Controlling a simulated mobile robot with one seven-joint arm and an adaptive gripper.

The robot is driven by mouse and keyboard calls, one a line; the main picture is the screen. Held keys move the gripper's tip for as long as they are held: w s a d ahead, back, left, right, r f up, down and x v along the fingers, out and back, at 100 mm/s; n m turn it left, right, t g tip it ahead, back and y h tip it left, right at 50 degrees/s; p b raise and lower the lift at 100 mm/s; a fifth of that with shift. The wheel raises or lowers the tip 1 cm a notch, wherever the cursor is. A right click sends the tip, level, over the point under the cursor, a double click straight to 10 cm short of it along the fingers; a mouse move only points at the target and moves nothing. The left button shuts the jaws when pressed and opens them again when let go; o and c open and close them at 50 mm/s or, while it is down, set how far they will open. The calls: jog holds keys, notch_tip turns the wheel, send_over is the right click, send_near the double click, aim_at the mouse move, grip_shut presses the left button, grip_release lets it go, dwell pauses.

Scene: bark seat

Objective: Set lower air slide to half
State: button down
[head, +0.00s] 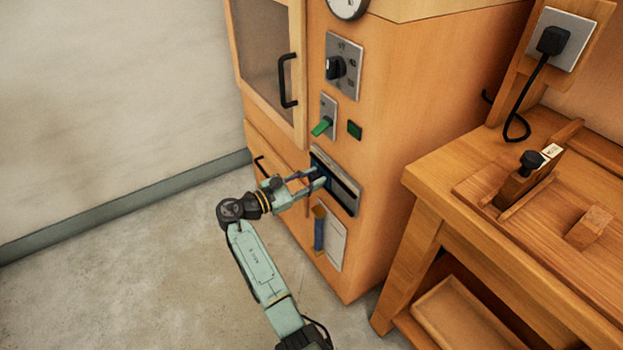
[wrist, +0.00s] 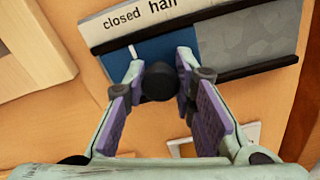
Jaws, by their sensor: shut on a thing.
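The lower air slide is a blue plate (wrist: 150,53) in a dark slot on the cabinet front. Its label strip (wrist: 130,24) reads "closed" at left, then "half"; the rest is cut off. A white mark (wrist: 133,52) on the blue plate stands below the end of "closed", left of "half". My gripper (wrist: 160,85) is shut on the slide's black knob (wrist: 160,77), one finger on each side. In the head view, my gripper (head: 318,180) reaches the left part of the slide's panel (head: 346,194) and hides the knob.
Above the slide are a green lever (head: 321,126), a green button (head: 354,130) and a black rotary knob (head: 335,68). A blue-handled tool (head: 319,230) and white card hang below. A wooden bench (head: 450,215) stands right; the floor at left is clear.

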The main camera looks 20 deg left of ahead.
aim_at(329, 183)
jog(key=s+d+p, duration=0.2)
jog(key=p, duration=0.1)
jog(key=shift+d+r, duration=0.2)
jog(key=shift+d, duration=0.1)
jog(key=shift+s+d+f+p, duration=0.2)
jog(key=shift+s+d+p, duration=0.1)
jog(key=shift+p, duration=0.15)
jog(key=c, duration=1.3)
grip_release()
jog(key=shift+a, duration=0.1)
jog(key=v, duration=1.2)
jog(key=shift+w, duration=0.1)
